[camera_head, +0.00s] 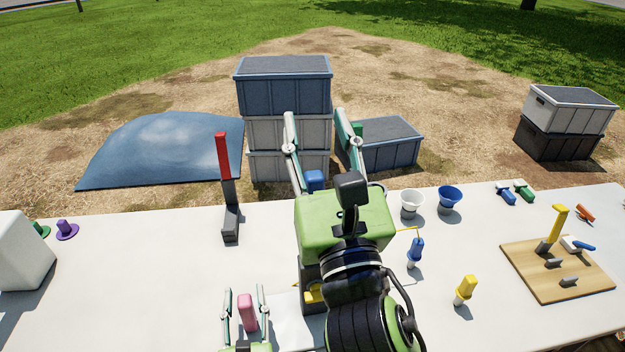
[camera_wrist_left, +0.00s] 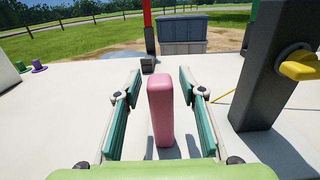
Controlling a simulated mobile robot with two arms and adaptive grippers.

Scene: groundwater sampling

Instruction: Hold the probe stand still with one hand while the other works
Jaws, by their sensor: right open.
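My left gripper (camera_head: 245,291) is open at the bottom of the head view. A pink upright block (camera_head: 247,313) stands between its fingers. In the left wrist view the pink block (camera_wrist_left: 161,110) has clear gaps to both fingers. A thick dark post (camera_wrist_left: 262,85) with a yellow knob (camera_wrist_left: 300,66) stands to the right there; in the head view it is mostly hidden by my right arm. I cannot tell which upright is the probe stand. My right gripper (camera_head: 315,114) is open, high over the table, with a blue block (camera_head: 315,180) seen between its fingers.
A red-topped lever (camera_head: 225,180) stands left of my right gripper. White (camera_head: 411,203) and blue (camera_head: 449,199) cups, blue (camera_head: 416,248) and yellow (camera_head: 466,289) handled tools and a wooden board (camera_head: 535,280) lie to the right. A white box (camera_head: 22,255) stands far left.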

